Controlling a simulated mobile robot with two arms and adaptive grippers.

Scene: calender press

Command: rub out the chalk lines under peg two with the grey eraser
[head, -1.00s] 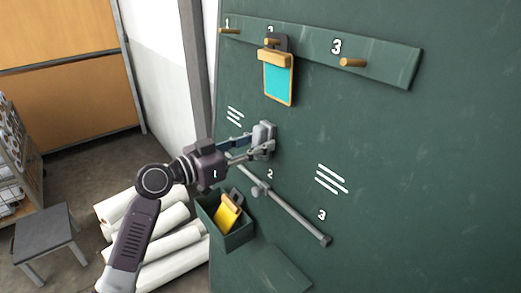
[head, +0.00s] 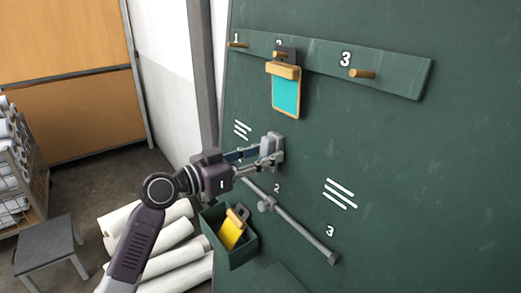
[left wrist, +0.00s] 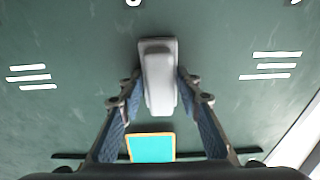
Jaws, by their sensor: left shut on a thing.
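The grey eraser (head: 271,146) is against the green board below peg two (head: 279,54). My left gripper (head: 262,157) is shut on it. The left wrist view shows the eraser (left wrist: 159,80) between both fingers (left wrist: 158,88). No chalk lines show around the eraser; the patch beneath it is hidden. Chalk lines under peg one (head: 242,130) and under peg three (head: 340,194) are visible on either side. My right gripper is out of view.
A teal clipboard (head: 286,92) hangs from peg two above the eraser. Below are a grey rail with a slider (head: 300,230) and a green bin (head: 240,252) holding a yellow clipboard (head: 232,232).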

